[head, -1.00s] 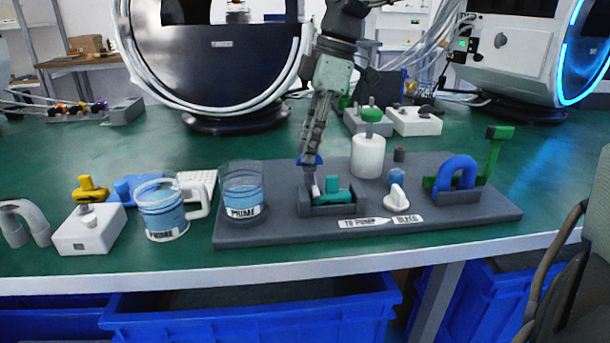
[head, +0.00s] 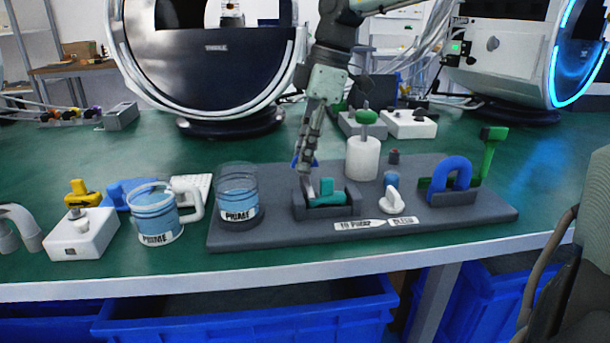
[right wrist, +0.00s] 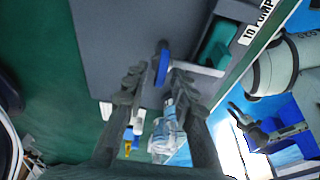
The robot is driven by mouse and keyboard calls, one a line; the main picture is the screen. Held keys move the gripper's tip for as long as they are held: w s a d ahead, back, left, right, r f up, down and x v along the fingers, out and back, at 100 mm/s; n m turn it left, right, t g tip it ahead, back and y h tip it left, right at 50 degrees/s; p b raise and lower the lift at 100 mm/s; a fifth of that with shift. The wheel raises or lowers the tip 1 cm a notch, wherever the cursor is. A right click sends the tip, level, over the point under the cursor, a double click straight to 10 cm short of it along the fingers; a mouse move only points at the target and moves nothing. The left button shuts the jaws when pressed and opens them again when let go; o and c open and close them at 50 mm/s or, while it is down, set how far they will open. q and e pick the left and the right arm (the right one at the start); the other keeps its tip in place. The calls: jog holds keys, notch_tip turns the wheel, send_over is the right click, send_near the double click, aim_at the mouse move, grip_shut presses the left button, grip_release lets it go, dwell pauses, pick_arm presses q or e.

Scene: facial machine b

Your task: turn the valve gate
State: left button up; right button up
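A grey holder (head: 350,203) on the dark board holds a teal valve body (head: 328,192). A pale lever (right wrist: 198,68) with a blue end (right wrist: 162,65) reaches out from its left side. My right gripper (right wrist: 159,77) is over the lever, pointing down, with its fingers either side of the blue end. A gap shows on one side, so it looks open around it, not clamped. The head view shows my right gripper (head: 305,168) from above, partly covering the lever. My left gripper (right wrist: 265,128) shows only in the right wrist view, beyond the table edge, fingers apart and empty.
A PRIME cup (head: 238,195) stands left of the holder, with a handled jug (head: 157,212) beyond. A white cylinder with green knob (head: 362,158), a white selector (head: 391,200) and a blue arch (head: 452,174) stand to the right.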

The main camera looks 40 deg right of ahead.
jog(key=shift+f, duration=0.35)
grip_shut()
jog(key=shift+f+m+b, duration=0.15)
jog(key=shift+m+b, duration=0.45)
jog(key=shift+b, duration=0.25)
jog(key=shift+m, duration=0.4)
